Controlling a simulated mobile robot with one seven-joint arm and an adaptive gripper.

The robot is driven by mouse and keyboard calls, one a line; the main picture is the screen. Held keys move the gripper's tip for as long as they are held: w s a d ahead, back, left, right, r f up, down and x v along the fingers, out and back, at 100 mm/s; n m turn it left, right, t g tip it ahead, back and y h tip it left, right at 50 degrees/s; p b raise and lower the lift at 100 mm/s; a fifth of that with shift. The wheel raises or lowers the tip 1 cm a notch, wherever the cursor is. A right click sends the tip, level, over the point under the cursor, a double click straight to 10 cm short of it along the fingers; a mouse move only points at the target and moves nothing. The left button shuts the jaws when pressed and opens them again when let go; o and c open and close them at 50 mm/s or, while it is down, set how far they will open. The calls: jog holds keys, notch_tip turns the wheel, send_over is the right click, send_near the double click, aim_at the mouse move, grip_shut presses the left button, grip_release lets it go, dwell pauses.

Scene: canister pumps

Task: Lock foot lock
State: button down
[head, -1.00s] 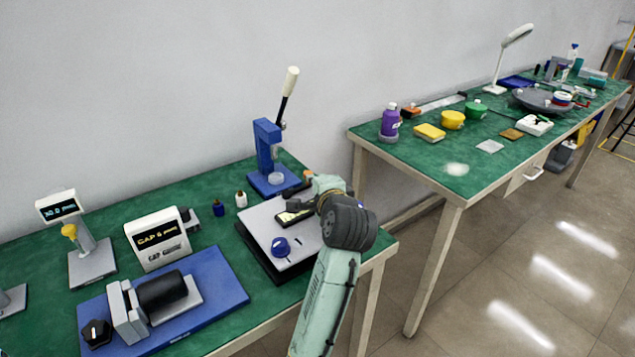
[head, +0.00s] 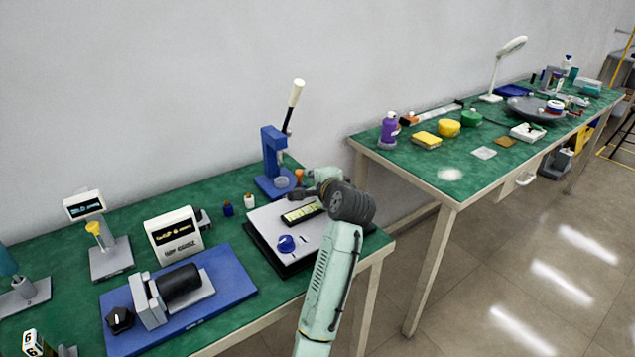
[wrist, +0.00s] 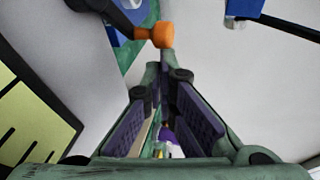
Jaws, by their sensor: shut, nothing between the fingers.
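The orange knob (wrist: 163,35), which looks like the foot lock's handle, sits at the end of a dark lever (wrist: 122,12) by the blue base of the press. It also shows small in the head view (head: 299,175), at the right of the blue hand press (head: 272,150). My gripper (wrist: 166,72) is shut and empty. Its fingertips lie just short of the knob in the wrist view; whether they touch it I cannot tell. In the head view my gripper (head: 315,182) is right of the knob, and my wrist hides part of the area.
A white-topped device (head: 318,235) with a yellow display and blue knob lies close in front of my gripper. Two small bottles (head: 249,200) stand left of it. The wall is close behind. A second table (head: 400,160) stands to the right beyond a gap.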

jog(key=shift+w+a, duration=0.45)
jog(key=n+g+y, duration=0.1)
jog(key=n+y, duration=0.1)
jog(key=y, duration=0.1)
jog(key=w+a+n+g+y+p, duration=0.1)
jog(key=n, duration=0.1)
jog(key=shift+w+g, duration=0.1)
jog(key=shift+g, duration=0.2)
jog(key=shift+w+a+n+g+y, duration=0.1)
jog(key=shift+a+n+g+y, duration=0.45)
jog(key=shift+n+g+y, duration=0.35)
jog(key=shift+w+a+n+g+y, duration=0.1)
jog(key=shift+a+n+g+y, duration=0.45)
jog(key=shift+n+g+y, duration=0.3)
jog(key=shift+f, duration=0.1)
